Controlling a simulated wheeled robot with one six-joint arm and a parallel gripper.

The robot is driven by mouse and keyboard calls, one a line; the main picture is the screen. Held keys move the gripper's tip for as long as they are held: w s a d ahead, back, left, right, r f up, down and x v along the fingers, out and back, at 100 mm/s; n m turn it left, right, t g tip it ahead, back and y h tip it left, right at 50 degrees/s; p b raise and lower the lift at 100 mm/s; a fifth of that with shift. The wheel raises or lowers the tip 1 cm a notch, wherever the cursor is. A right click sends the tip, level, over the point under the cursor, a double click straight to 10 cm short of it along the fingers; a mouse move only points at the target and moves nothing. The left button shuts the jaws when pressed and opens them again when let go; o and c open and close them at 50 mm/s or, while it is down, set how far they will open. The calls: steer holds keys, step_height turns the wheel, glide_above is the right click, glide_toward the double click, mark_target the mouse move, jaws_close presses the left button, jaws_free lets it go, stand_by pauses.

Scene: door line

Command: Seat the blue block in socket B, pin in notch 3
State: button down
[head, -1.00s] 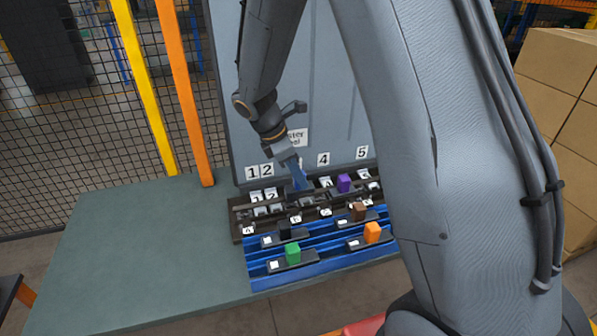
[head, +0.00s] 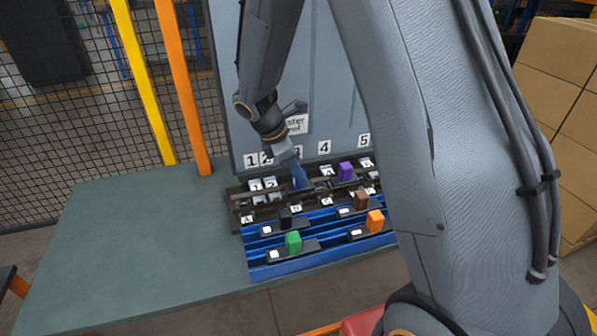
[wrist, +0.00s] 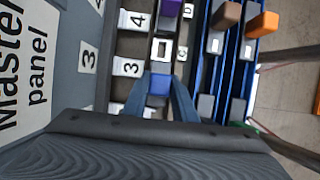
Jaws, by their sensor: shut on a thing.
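My gripper (head: 299,180) points down over the dark socket rail (head: 240,196) at the foot of the grey panel. In the wrist view its blue fingers (wrist: 166,105) are shut on the blue block (wrist: 159,85), whose top shows between them. The block is just beside the "3" label (wrist: 128,67) on the rail. In the head view the gripper covers the block and most of the socket beneath it. The B label (head: 296,208) shows on the rail's front edge. I cannot tell whether the block touches the socket or where its pin sits.
A purple block (head: 345,170) stands in the rail to the right. A blue rack (head: 320,262) in front holds black (head: 285,218), green (head: 293,242), brown (head: 361,200) and orange (head: 375,220) blocks. The grey-green table (head: 150,240) is clear at left.

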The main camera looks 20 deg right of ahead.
steer(key=shift+f, duration=0.35)
steer(key=c, duration=1.4)
jaws_free()
steer(key=shift+o, duration=0.2)
steer(key=b+v, duration=0.1)
steer(key=v, duration=0.6)
steer(key=shift+r+b, duration=0.35)
steer(key=shift+r, duration=0.05)
steer(key=shift+a, duration=0.1)
